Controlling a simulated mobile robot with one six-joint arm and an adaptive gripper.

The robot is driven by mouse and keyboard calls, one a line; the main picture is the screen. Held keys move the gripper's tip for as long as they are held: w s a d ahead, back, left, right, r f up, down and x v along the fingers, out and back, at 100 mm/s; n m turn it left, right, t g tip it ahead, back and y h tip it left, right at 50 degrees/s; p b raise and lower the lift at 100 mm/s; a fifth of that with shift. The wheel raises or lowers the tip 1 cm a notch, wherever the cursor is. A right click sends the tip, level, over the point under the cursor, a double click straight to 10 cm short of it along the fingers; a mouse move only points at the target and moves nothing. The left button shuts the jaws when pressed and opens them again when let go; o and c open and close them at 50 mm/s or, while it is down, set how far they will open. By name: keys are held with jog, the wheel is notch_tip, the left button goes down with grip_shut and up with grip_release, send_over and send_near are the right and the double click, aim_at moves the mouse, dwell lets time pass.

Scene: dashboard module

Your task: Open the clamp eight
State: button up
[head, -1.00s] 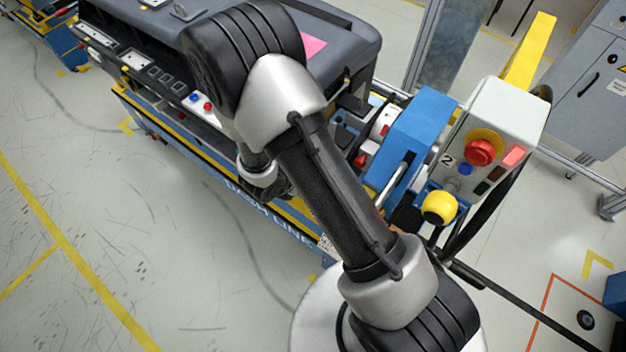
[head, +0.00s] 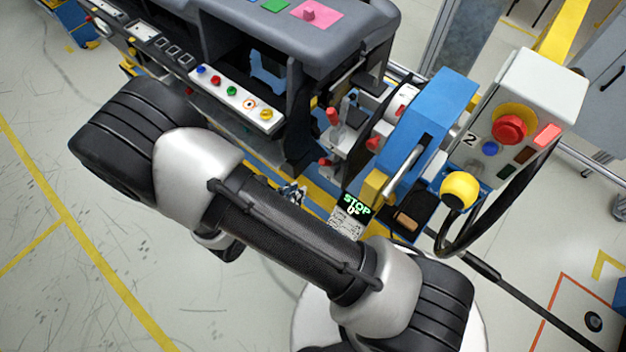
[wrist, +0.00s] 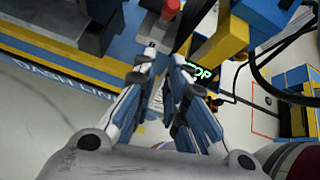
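A toggle clamp with a red-tipped handle (head: 334,117) stands upright at the right end of the dashboard module in the head view. A red-tipped handle (wrist: 170,9) on a metal clamp body also shows at the top of the wrist view, just beyond my fingertips. Another red tip (head: 325,162) sits lower on the same fixture. In the head view my gripper (head: 292,194) shows small, partly hidden by my arm.
A blue housing (head: 428,115) and a control box (head: 522,110) with a red button and the number 2 stand right of the clamps. A yellow knob (head: 459,189) juts out below. A lit STOP display (head: 356,206) is close to my arm. Open floor lies left.

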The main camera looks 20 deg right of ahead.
aim_at(326, 163)
jog(key=s+a+t, duration=0.1)
jog(key=s+f+t+b, duration=0.1)
jog(key=s, duration=0.1)
jog(key=shift+a+f+h, duration=0.1)
jog(key=shift+a+h, duration=0.3)
grip_shut()
jog(key=w+d+f+b, duration=0.2)
jog(key=w+d, duration=0.6)
jog(key=shift+w+d+t, duration=0.15)
jog(key=shift+d+t, duration=0.15)
jog(key=shift+t, duration=0.1)
